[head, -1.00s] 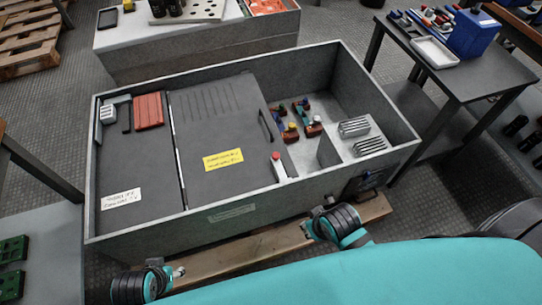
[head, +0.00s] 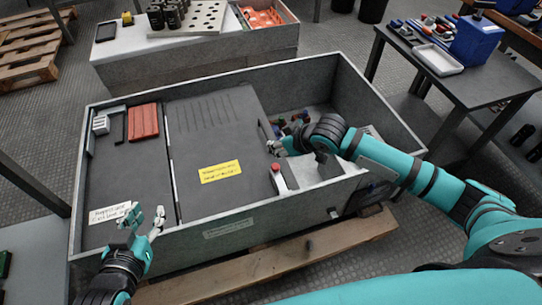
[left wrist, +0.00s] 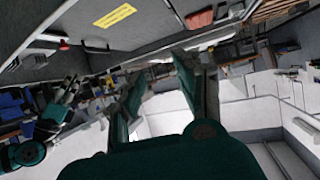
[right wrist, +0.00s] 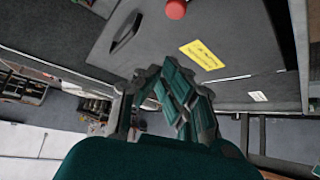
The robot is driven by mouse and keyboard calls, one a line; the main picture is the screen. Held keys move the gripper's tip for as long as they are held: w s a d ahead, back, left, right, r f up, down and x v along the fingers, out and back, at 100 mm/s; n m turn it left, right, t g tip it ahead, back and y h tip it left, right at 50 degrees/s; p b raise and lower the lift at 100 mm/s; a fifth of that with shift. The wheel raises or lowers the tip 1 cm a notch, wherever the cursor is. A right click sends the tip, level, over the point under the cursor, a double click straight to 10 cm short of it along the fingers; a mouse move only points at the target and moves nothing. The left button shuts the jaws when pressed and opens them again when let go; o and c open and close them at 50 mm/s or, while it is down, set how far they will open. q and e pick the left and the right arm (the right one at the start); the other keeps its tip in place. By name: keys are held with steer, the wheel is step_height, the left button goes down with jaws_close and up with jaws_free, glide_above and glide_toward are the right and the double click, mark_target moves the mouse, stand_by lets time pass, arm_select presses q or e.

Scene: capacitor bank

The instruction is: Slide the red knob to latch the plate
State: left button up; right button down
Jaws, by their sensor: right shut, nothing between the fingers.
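The red knob (head: 276,167) sits on a white slider at the right front edge of the grey plate (head: 215,120), which has a yellow label and a dark handle. The knob also shows in the right wrist view (right wrist: 176,9) and small in the left wrist view (left wrist: 64,45). My right gripper (head: 274,148) is shut and empty, above the plate's right edge, apparently just behind the knob in the head view. My left gripper (head: 147,215) is open and empty over the front left of the box, by a white label. The right arm partly hides the compartments on the right.
The box's grey front wall (head: 235,225) stands between the arms' bases and the plate. A red block (head: 143,121) and a light grey fixture (head: 100,124) lie at the box's back left. A side table (head: 455,85) stands at the right.

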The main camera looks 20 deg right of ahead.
mark_target(279, 178)
steer(key=shift+w+d, duration=0.1)
steer(key=shift+w, duration=0.05)
arm_select(q)
steer(key=shift+w+r, duration=0.1)
